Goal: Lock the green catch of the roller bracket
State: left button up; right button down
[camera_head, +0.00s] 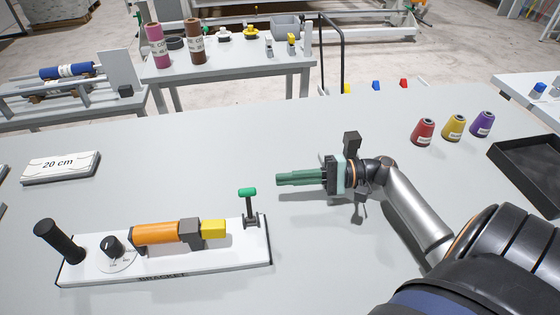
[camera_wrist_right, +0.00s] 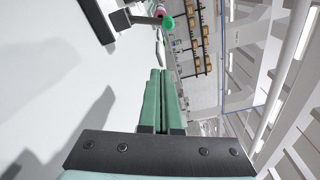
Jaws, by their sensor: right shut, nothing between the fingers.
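The roller bracket (camera_head: 200,262) is a white board on the table at the front left, with a black post, a black knob and an orange cylinder ending in a yellow block. Its green catch (camera_head: 247,192) is a green-tipped lever standing upright at the board's right end. In the right wrist view the green catch tip (camera_wrist_right: 168,23) shows at the top, beyond the fingers. My right gripper (camera_head: 280,180) is shut and empty, its green fingers pointing left, a little to the right of the catch and apart from it. My left gripper is not in view.
A "20 cm" block (camera_head: 61,166) lies at the left. The table middle behind the bracket is clear.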

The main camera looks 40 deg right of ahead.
aim_at(249, 205)
jog(key=p+x, duration=0.1)
jog(key=x, duration=0.7)
jog(key=shift+a+r+p, duration=0.15)
jog(key=shift+a+p, duration=0.15)
jog(key=shift+p, duration=0.1)
jog(key=shift+s+a+r+p, duration=0.1)
jog(key=shift+s+r+p, duration=0.15)
jog(key=shift+s, duration=0.3)
jog(key=shift+s+r+p, duration=0.15)
jog(key=shift+s+p, duration=0.1)
jog(key=shift+s, duration=0.3)
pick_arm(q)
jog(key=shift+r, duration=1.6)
pick_arm(e)
jog(key=shift+s+a+r, duration=0.1)
jog(key=shift+s+r, duration=0.05)
jog(key=shift+s, duration=0.45)
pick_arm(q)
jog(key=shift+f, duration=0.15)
